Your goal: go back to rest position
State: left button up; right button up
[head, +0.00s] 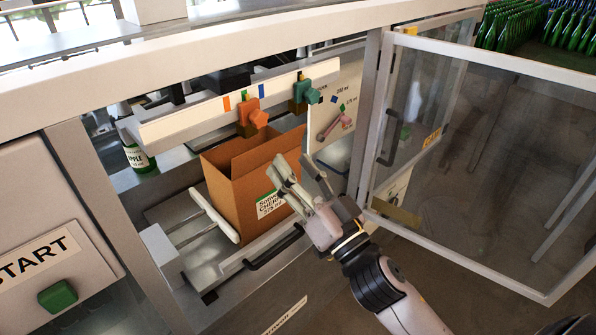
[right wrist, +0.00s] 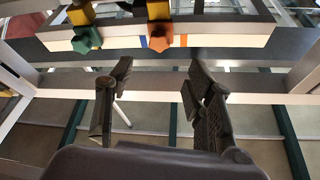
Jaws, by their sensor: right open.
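My right gripper (head: 303,183) is open in the head view, in front of the right side of a brown cardboard box (head: 228,193). Its two fingers stand apart with nothing between them, and the right wrist view (right wrist: 158,100) also shows them empty. I cannot tell whether a finger touches the box. The box stands open-topped in the machine bay, with a white and green label on its front. My left gripper is not in view.
An orange knob (head: 254,113) and a green knob (head: 307,92) sit on a white rail above the box. A glass door (head: 480,150) stands open at right. A START panel with a green button (head: 58,296) is at left. A labelled bottle (head: 137,157) stands behind.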

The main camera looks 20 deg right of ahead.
jog(key=shift+s+f, duration=0.1)
jog(key=shift+s, duration=0.15)
dwell(0.3)
